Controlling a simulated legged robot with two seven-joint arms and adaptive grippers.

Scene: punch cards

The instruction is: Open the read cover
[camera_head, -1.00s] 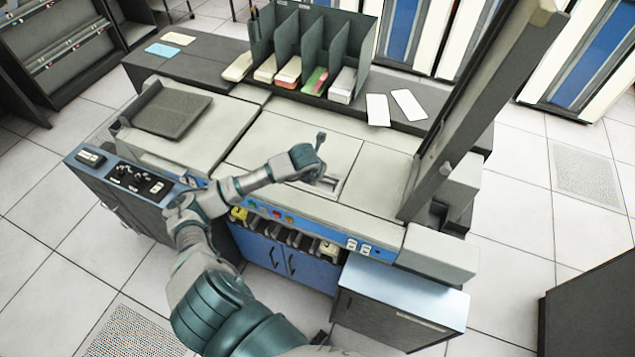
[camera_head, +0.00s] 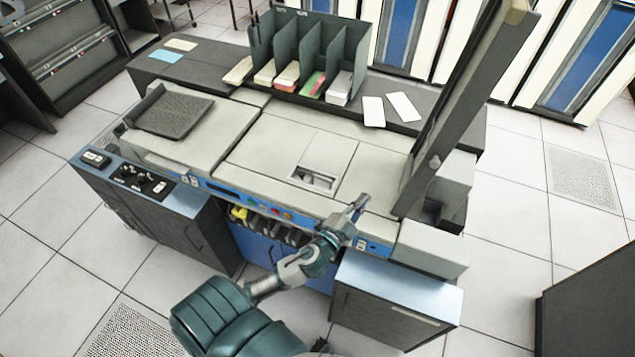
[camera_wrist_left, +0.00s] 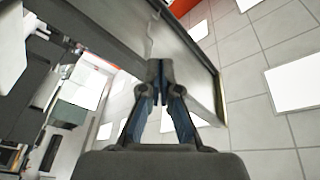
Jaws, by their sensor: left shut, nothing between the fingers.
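The card machine has a pale grey top with a flat cover panel (camera_head: 334,153) that lies flush and has a recessed slot (camera_head: 313,178) at its front edge. To the right, a tall dark cover (camera_head: 462,110) stands raised and tilted on the machine. I cannot tell for sure which is the read cover. My left gripper (camera_head: 358,205) is shut and empty over the front edge of the top, right of the slot and left of the raised cover's foot. In the wrist view its fingertips (camera_wrist_left: 160,72) point toward a large grey panel (camera_wrist_left: 180,55); contact is unclear. My right gripper is not in view.
A blue control strip (camera_head: 280,214) with buttons runs along the machine's front. A card hopper (camera_head: 175,113) is at left. A rack of cards (camera_head: 312,55) and loose white cards (camera_head: 403,107) are at the back. A low cabinet (camera_head: 395,300) stands in front at right.

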